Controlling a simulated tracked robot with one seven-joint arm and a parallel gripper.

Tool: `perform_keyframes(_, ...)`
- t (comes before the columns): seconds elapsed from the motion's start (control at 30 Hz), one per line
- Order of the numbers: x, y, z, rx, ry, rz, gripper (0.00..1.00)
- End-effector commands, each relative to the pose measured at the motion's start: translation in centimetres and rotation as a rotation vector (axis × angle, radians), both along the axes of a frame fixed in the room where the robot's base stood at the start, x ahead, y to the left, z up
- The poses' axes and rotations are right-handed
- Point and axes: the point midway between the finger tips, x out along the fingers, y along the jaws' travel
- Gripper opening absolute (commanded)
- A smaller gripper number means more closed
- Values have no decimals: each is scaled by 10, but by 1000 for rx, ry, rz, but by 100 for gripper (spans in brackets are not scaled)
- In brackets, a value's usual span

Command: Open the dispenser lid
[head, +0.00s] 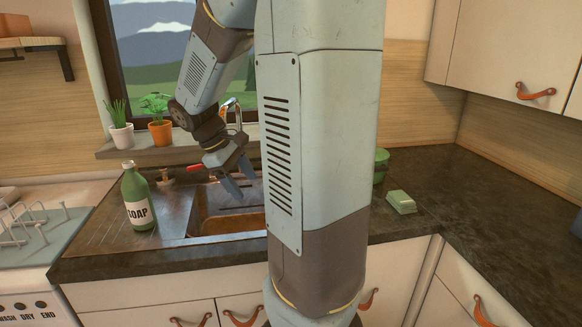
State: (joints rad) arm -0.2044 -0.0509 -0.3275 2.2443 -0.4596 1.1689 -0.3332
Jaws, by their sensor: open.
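I cannot make out a dispenser lid in the head view. My arm hides part of the sink and counter.
The copper-coloured sink (228,225) is set in the dark counter (460,215). A wire rack (30,225) is at left. Two potted plants, including one in an orange pot (160,133), stand on the sill. A green block (401,202) lies at right; the counter beyond it is clear.

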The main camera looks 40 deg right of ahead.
Motion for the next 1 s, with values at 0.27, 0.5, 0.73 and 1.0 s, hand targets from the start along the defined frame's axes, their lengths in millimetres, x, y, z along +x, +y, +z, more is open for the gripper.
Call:
perform_keyframes(0.27,35,-39,-29,-167,279,108,68)
perform_keyframes(0.5,64,-70,-45,-322,527,194,68)
perform_keyframes(0.73,95,-91,-54,-483,770,263,68)
perform_keyframes(1.0,124,-101,-55,-629,972,310,68)
